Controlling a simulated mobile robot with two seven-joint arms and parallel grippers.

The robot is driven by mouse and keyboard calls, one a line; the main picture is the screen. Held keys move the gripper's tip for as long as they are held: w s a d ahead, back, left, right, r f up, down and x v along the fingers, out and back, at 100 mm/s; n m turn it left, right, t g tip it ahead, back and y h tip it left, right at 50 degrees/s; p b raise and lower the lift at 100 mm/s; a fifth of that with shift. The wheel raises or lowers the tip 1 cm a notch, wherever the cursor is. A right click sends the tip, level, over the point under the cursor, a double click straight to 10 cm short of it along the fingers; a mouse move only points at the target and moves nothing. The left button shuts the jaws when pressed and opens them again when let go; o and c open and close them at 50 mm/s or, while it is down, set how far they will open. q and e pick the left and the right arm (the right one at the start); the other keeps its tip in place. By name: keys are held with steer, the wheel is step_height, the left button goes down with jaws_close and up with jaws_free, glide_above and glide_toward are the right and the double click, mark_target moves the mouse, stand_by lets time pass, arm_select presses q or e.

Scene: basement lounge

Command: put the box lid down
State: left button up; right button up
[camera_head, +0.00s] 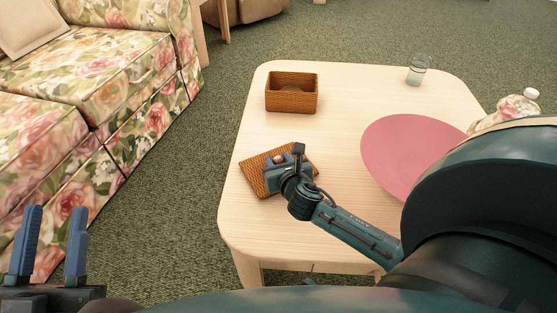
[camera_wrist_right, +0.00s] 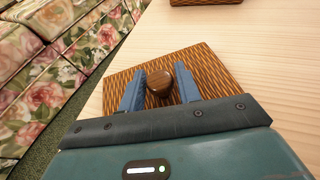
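The box lid (camera_head: 256,181) is a brown woven rectangle that appears to lie flat on the pale wooden table (camera_head: 335,215), turned at an angle near its left edge. My right gripper (camera_head: 279,160) is over the lid. In the right wrist view, its blue fingers (camera_wrist_right: 160,88) stand open on either side of the lid's round brown knob (camera_wrist_right: 159,81), with gaps beside it. The open woven box (camera_head: 291,103) stands farther back on the table, apart from the lid, with something dark inside. My left gripper (camera_head: 52,240) is open and empty at the lower left, off the table.
A pink plate (camera_head: 408,155) lies to the right on the table. A glass (camera_head: 417,70) stands at the back right, and a floral bottle or jar (camera_head: 512,108) at the right edge. A floral sofa (camera_head: 95,90) is at the left. The table between box and plate is clear.

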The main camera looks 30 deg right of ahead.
steer(key=o, duration=0.3)
steer(key=shift+r, duration=0.1)
steer(key=shift+s+a+r, duration=0.1)
steer(key=shift+s+r, duration=0.15)
steer(key=p+v, duration=0.3)
steer(key=v, duration=0.3)
steer(key=shift+s, duration=0.15)
arm_select(q)
steer(key=f+n+y, duration=0.1)
steer(key=s+f+n+g+y, duration=0.1)
steer(key=f, duration=0.1)
steer(key=shift+d+f+g+y, duration=0.15)
steer(key=shift+f+g+y, duration=0.1)
steer(key=shift+g+y, duration=0.05)
arm_select(e)
steer(key=shift+s+a+r, duration=0.1)
steer(key=shift+s, duration=0.2)
arm_select(q)
steer(key=shift+r+p, duration=0.1)
steer(key=shift+p, duration=0.2)
arm_select(e)
steer(key=shift+r, duration=0.1)
